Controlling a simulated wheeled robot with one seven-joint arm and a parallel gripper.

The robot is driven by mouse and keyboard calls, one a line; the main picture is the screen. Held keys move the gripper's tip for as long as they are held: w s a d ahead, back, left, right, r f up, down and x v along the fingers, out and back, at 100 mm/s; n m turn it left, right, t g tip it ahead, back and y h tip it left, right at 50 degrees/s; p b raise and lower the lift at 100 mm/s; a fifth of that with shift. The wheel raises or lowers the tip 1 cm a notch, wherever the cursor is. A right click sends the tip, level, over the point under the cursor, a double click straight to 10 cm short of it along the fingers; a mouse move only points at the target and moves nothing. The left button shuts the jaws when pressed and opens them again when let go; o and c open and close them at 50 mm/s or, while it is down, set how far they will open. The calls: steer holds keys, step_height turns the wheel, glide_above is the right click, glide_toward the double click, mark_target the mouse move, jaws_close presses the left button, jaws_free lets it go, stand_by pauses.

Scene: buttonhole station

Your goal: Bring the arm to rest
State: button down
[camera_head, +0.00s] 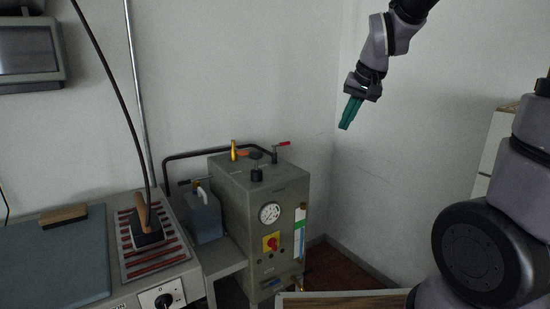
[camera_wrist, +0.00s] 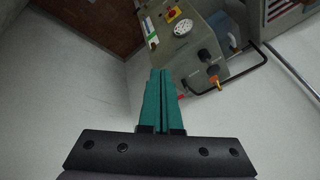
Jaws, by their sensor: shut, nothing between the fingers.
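My gripper (camera_head: 350,112) hangs in the air at the upper right of the head view, in front of the white walls near the corner. Its teal fingers point down and are shut with nothing between them. The wrist view shows the same gripper (camera_wrist: 160,72) with its fingers pressed together, touching nothing. My arm comes in from the top right of the head view.
A grey boiler (camera_head: 262,215) with a gauge, red knob and top valves stands left of and below my gripper. It also shows in the wrist view (camera_wrist: 190,52). A bench with an iron (camera_head: 148,232) on a striped rest stands at left. Air around my gripper is clear.

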steer(key=s+d+r+m+t, duration=0.1)
steer(key=s+d+r, duration=0.2)
steer(key=s, duration=0.5)
steer(key=s+d+r+m+t, duration=0.1)
steer(key=s+d+r, duration=0.2)
steer(key=s, duration=0.5)
steer(key=shift+s+d+r, duration=0.15)
steer(key=shift+s+r, duration=0.05)
steer(key=shift+r, duration=0.4)
